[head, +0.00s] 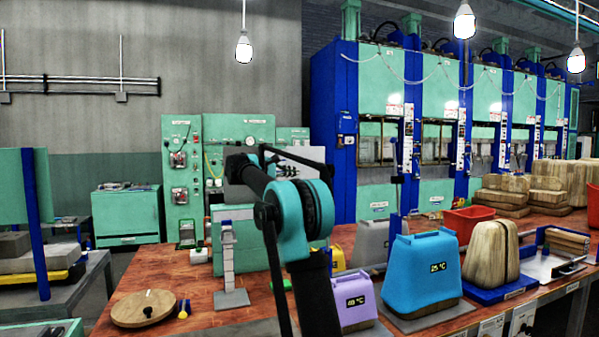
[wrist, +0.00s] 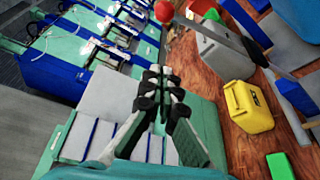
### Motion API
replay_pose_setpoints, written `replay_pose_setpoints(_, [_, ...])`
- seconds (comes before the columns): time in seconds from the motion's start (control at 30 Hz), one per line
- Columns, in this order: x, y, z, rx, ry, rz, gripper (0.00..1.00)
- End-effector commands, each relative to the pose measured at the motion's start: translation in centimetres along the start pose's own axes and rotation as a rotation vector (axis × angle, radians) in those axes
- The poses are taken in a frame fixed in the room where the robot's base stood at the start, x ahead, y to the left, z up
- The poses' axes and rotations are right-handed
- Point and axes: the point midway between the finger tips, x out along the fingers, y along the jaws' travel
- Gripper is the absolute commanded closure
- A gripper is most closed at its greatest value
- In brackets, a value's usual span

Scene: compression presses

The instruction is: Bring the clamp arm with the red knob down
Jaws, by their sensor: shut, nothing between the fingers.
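The red knob (wrist: 163,11) shows at the top of the wrist view, at the end of a dark clamp arm (wrist: 225,32). The clamp arm runs right and down in the picture, over a grey housing (wrist: 222,58). My gripper (wrist: 160,73) is shut and empty in the middle of the wrist view. Its fingertips point toward the knob, with a visible gap between them. In the head view my own arm covers the middle, and I cannot make out the red knob there. The grey housing (head: 371,243) stands there beside a blue upright (head: 393,225).
On the wooden bench stand a purple box (head: 355,300), a blue box (head: 420,268) and a wooden block (head: 490,252) on a blue base. A yellow box (wrist: 247,105) stands near the grey housing. Blue and green presses (head: 380,80) line the back.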

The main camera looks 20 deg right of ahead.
Motion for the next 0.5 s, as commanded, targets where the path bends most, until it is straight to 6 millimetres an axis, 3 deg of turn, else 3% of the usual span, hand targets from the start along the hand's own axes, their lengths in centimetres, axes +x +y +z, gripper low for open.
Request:
replay_pose_setpoints(0.23, [2.2, 0.4, 0.0, -0.006, -0.007, 0.009, 1.00])
replay_pose_setpoints(0.5, [7.5, 0.4, 0.0, -0.004, -0.007, 0.007, 1.00])
